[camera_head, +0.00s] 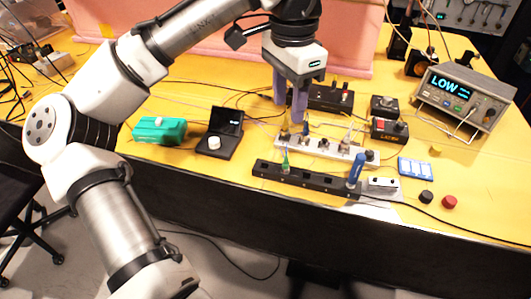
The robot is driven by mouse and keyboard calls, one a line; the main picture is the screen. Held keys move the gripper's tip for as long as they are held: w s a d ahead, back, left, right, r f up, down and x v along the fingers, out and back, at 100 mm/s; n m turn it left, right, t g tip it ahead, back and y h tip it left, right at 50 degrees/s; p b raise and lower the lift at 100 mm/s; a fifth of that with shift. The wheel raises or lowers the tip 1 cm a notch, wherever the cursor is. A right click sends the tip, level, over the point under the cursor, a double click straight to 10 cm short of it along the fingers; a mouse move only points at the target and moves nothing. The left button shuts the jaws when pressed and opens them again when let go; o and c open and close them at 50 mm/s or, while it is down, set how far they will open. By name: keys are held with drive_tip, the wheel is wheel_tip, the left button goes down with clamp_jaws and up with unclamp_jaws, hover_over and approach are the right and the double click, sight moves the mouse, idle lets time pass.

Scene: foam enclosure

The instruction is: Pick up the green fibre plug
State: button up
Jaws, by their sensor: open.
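The green fibre plug (285,160) is a small, thin green piece standing upright in the left part of a black strip (318,184) near the table's front edge. My gripper (289,112) points down with its two purple fingers apart and nothing visible between them. It is above and behind the plug in the picture, over the far side of a white strip (322,150). The fingers are apart from the green plug. The plug's lower end is hidden in the strip.
A blue plug (356,168) stands at the black strip's right end. Small plugs stand along the white strip. A black device with a white knob (216,145) and a green case (158,131) lie left. A LOW display unit (465,95) stands right. Cables cross the yellow table.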

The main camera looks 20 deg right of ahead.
sight(286, 158)
drive_tip(key=f, duration=0.8)
drive_tip(key=shift+s+f, duration=0.2)
drive_tip(key=f, duration=0.2)
drive_tip(key=f+p, duration=0.1)
drive_tip(key=f, duration=0.1)
drive_tip(key=shift+s+a, duration=0.1)
drive_tip(key=shift+s, duration=0.3)
drive_tip(key=shift+f, duration=0.6)
clamp_jaws()
